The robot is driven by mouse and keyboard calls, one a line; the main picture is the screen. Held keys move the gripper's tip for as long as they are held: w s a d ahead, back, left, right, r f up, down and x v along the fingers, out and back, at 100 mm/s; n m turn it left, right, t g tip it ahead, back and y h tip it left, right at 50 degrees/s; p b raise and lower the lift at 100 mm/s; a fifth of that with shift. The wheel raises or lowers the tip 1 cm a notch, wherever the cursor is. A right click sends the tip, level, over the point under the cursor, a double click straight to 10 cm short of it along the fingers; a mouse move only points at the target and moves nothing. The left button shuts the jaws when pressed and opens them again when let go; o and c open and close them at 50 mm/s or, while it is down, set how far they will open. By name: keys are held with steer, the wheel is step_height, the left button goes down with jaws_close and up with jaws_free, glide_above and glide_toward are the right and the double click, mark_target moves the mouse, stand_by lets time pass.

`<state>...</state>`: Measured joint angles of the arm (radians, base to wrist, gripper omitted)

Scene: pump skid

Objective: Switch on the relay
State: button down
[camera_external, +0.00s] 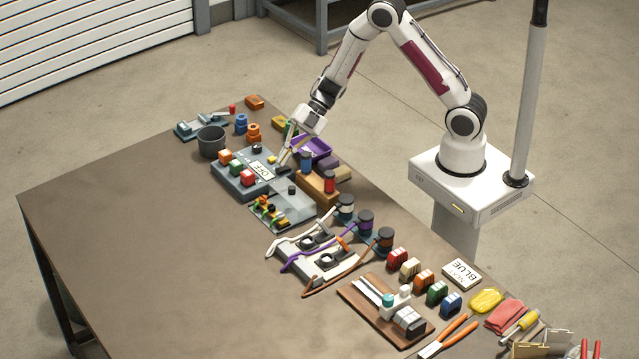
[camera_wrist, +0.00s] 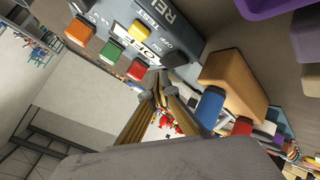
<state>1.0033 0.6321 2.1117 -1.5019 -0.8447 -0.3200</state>
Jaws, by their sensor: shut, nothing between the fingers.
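The relay (camera_external: 232,183) is a blue-grey box on the table, with orange, green and red blocks along one side and a white plate (camera_external: 262,170) reading OFF. In the wrist view the relay (camera_wrist: 165,22) is at the top, with "REL" and "TEST" lettering partly visible. A dark knob or lever (camera_wrist: 175,56) is at its near edge there; its position is unclear. My gripper (camera_external: 281,164) is shut and empty, its tips low at the relay's right edge. In the wrist view the tips (camera_wrist: 157,80) are close to the dark part; whether they touch it I cannot tell.
A wooden block (camera_external: 317,188) with blue and red cylinders stands close right of my gripper. A purple tray (camera_external: 311,147) lies behind it. The table's left side is clear.

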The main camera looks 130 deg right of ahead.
mark_target(286, 167)
steer(key=shift+w+f, duration=0.1)
steer(key=shift+f, duration=0.55)
stand_by(1.4)
steer(key=shift+r, duration=0.2)
steer(key=shift+r, duration=0.45)
steer(key=shift+r, duration=0.1)
stand_by(0.4)
steer(key=shift+s+r, duration=0.2)
steer(key=shift+r, duration=1)
steer(key=shift+s+r, duration=0.2)
steer(key=shift+r, duration=1)
